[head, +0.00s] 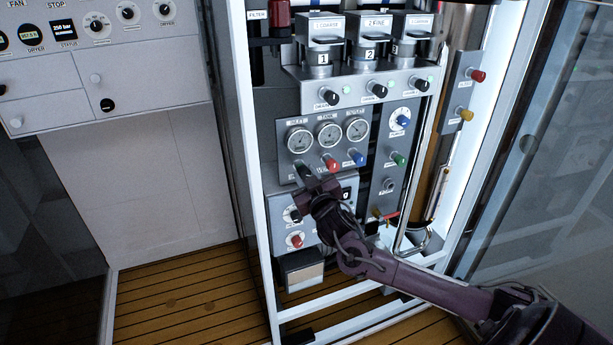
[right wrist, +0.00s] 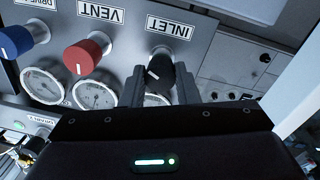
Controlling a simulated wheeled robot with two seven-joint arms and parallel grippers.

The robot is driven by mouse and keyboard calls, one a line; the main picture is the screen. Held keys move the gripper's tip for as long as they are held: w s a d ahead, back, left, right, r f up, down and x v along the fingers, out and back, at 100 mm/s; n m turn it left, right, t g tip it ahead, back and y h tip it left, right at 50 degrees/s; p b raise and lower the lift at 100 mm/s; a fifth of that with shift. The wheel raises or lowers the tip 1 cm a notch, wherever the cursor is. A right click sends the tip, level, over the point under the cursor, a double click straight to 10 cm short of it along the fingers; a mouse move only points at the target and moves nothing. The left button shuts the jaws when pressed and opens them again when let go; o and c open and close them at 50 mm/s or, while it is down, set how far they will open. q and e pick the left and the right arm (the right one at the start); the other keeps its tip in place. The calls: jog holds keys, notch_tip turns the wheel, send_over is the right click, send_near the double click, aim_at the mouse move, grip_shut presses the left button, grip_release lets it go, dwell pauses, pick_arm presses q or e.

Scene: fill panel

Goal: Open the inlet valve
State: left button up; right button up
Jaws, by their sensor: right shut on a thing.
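The inlet valve is a black knob (right wrist: 161,72) under the label INLET, which reads upside down in the right wrist view. A short white mark shows on its face. My right gripper (right wrist: 160,88) has one finger on each side of the knob and is shut on it. In the head view my right gripper (head: 309,183) is at the lower left of the gauge panel (head: 343,130), and it partly covers the inlet knob (head: 302,169). My left gripper is not in view.
The red VENT knob (right wrist: 87,54) and a blue knob (right wrist: 20,40) sit beside the inlet knob, with gauges (right wrist: 95,94) close by. A lower panel with a red knob (head: 295,240) lies below my gripper. The white cabinet frame (head: 256,190) stands to the left.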

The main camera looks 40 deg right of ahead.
jog(key=o, duration=1)
jog(key=shift+c, duration=0.2)
jog(key=v, duration=0.7)
jog(key=shift+s+b, duration=0.35)
jog(key=shift+s, duration=0.05)
jog(key=shift+a, duration=0.15)
